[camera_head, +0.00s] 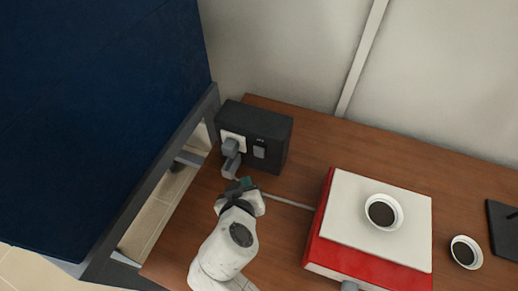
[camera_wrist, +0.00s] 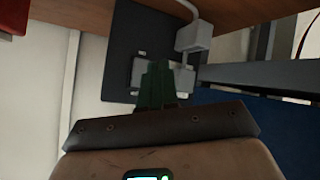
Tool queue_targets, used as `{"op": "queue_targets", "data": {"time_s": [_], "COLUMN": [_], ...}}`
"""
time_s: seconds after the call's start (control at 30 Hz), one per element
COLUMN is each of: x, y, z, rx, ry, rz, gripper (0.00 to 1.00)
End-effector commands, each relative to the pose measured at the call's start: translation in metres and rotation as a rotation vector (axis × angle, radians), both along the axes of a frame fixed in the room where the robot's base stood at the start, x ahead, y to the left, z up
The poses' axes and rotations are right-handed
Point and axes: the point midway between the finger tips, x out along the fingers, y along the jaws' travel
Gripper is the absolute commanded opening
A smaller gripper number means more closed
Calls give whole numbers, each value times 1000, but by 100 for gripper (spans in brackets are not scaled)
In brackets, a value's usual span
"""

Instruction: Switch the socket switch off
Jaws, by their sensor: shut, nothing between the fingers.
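A dark socket box (camera_head: 272,122) stands on the wooden table against the wall, upright. Its front carries a pale socket plate with a grey plug (camera_head: 231,147) in it and a small grey switch (camera_head: 259,152) to the right. My gripper (camera_head: 246,182) is just in front of and below the box, its green fingers shut and empty. In the wrist view, my gripper (camera_wrist: 158,82) overlaps the light switch plate (camera_wrist: 184,79) on the dark box (camera_wrist: 124,50), hiding part of it. The plug (camera_wrist: 194,37) is beside the fingers. I cannot tell contact or the switch's position.
A red-and-white box (camera_head: 346,205) with a white bowl (camera_head: 383,212) of dark contents stands to the right. Another bowl (camera_head: 466,252) is further right. A blue panel (camera_head: 95,110) and grey frame (camera_head: 165,170) border the left. A pale cable (camera_head: 288,201) crosses the table.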

Motion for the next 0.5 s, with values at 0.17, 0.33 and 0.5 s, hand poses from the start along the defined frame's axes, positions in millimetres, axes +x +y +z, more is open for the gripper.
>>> {"op": "queue_targets", "data": {"time_s": [0.17,0.33,0.5], "x": [23,41,51], "y": [-9,-15,-19], "z": [4,7,8], "rx": [0,0,-1], "ry": [0,-1,1], "rz": [-2,-2,-1], "gripper": [0,0,0]}}
